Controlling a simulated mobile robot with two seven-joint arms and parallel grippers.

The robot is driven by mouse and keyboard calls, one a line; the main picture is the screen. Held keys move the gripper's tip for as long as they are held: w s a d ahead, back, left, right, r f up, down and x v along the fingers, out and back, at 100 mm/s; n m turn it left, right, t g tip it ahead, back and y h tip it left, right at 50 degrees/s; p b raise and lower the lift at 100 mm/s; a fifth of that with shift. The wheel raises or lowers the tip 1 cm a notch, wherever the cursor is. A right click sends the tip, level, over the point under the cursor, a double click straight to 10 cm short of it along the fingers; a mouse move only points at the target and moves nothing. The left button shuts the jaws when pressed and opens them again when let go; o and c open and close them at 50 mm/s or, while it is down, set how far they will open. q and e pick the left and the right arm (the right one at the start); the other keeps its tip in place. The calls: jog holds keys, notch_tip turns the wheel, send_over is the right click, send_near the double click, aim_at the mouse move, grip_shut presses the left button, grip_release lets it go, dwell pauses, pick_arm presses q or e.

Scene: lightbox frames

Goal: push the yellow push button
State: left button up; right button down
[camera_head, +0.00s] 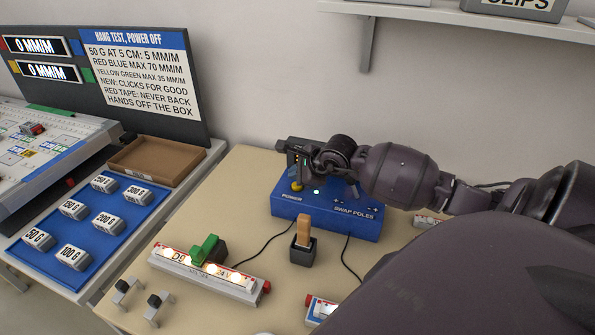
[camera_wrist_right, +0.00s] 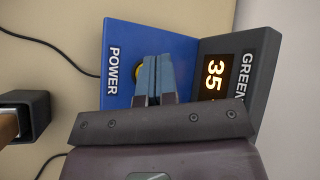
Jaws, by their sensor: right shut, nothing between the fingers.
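The yellow push button (camera_head: 296,187) sits on top of the blue box (camera_head: 325,222), by the word POWER at its left end. In the right wrist view the button (camera_wrist_right: 137,70) shows as a yellow edge beside my fingers, which hide the rest. My right gripper (camera_head: 299,177) is over the box's left end, pointing down at the button. In the wrist view the right gripper (camera_wrist_right: 154,60) is shut with nothing between its fingers. I cannot tell whether the fingertips touch the button. My left gripper is in neither view.
A dark display (camera_wrist_right: 238,75) reading 35 stands against the box. A black holder with a wooden piece (camera_head: 303,243) stands in front. A white lit strip with a green clip (camera_head: 205,277) lies front left. A blue tray of weights (camera_head: 88,222) is farther left. Cables cross the table.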

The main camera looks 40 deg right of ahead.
jog(key=shift+r+p, duration=1.15)
jog(key=shift+r, duration=1.35)
